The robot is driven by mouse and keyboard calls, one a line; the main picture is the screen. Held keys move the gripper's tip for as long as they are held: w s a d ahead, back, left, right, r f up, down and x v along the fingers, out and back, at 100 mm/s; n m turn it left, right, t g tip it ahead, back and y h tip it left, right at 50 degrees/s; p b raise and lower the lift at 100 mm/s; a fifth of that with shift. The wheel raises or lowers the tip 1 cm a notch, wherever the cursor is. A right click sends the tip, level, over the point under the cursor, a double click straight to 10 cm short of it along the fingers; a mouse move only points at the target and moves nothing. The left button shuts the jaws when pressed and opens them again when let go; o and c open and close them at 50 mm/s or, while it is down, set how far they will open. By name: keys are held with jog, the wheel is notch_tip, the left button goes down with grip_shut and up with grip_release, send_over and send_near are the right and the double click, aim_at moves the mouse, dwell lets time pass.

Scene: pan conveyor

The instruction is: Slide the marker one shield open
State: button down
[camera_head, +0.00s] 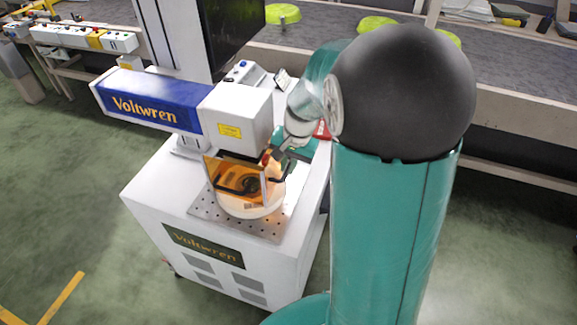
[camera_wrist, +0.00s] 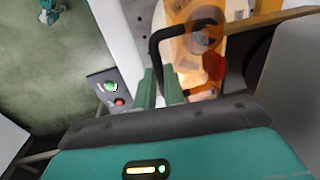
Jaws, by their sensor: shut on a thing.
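The marker (camera_head: 240,118) is a white and blue Voltwren machine on a white cabinet, left of centre in the head view. Its orange see-through shield (camera_head: 222,172) stands under the marker's head, around a dark round part. In the wrist view the shield (camera_wrist: 180,52) fills the top centre, with a black bar handle (camera_wrist: 153,50). My gripper (camera_wrist: 163,82) is shut on the shield handle, its green fingers either side of the bar. In the head view my gripper (camera_head: 277,160) is at the shield's right side, small and partly hidden by my arm.
A panel with green and red buttons (camera_wrist: 108,93) is left of my fingers in the wrist view. A perforated plate (camera_head: 232,222) lies under the shield. A grey conveyor (camera_head: 335,30) with lime-green pans (camera_head: 283,13) runs behind.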

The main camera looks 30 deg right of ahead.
notch_tip(320, 180, up, 10)
jog(key=shift+f, duration=0.15)
jog(key=c, duration=1.5)
grip_release()
jog(key=r, duration=0.4)
jog(key=s+d+r, duration=0.1)
jog(key=r, duration=0.8)
jog(key=shift+s+d+r, duration=0.25)
jog(key=shift+s+d, duration=0.1)
jog(key=shift+d, duration=0.05)
